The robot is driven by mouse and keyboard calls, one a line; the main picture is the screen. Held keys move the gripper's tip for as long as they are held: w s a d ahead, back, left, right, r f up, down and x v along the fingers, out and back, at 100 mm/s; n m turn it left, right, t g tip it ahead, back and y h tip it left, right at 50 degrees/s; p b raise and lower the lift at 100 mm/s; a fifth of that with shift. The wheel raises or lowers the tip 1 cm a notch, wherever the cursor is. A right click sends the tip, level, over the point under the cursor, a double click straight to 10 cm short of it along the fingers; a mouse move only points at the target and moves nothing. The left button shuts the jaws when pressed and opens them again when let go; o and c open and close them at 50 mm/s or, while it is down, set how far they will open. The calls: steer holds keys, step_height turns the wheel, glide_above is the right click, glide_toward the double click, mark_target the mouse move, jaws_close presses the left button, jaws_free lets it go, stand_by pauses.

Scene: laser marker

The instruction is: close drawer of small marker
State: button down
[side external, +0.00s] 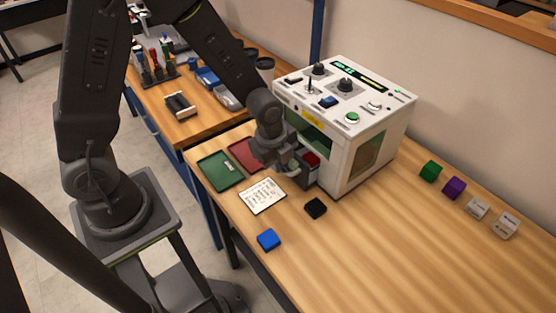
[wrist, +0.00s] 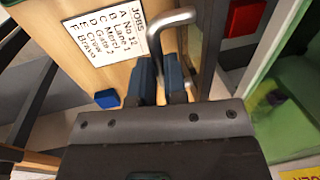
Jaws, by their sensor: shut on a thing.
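The small laser marker (side external: 352,120) is a white box with knobs, switches and a green-lit display on top. Its drawer (side external: 309,177) sticks out of the front, open, with a red block (side external: 312,159) inside. The red block also shows at the upper right of the wrist view (wrist: 246,18). The drawer's bent grey metal handle (wrist: 172,20) runs down to between my fingers. My gripper (wrist: 163,72) is shut on this handle, in front of the drawer. In the side view my gripper (side external: 291,167) is partly hidden by my own wrist.
A printed job card (side external: 263,196), a black block (side external: 315,207) and a blue block (side external: 268,240) lie before the marker. Green (side external: 220,170) and dark red (side external: 245,154) trays lie left. Several blocks sit at right. The front right table is clear.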

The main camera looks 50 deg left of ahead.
steer(key=shift+w, duration=1.9)
steer(key=c, duration=1.2)
jaws_free()
steer(key=shift+o, duration=0.2)
steer(key=shift+r, duration=0.1)
step_height(320, 180, up, 14)
steer(key=s, duration=0.2)
steer(key=shift+s+f, duration=0.25)
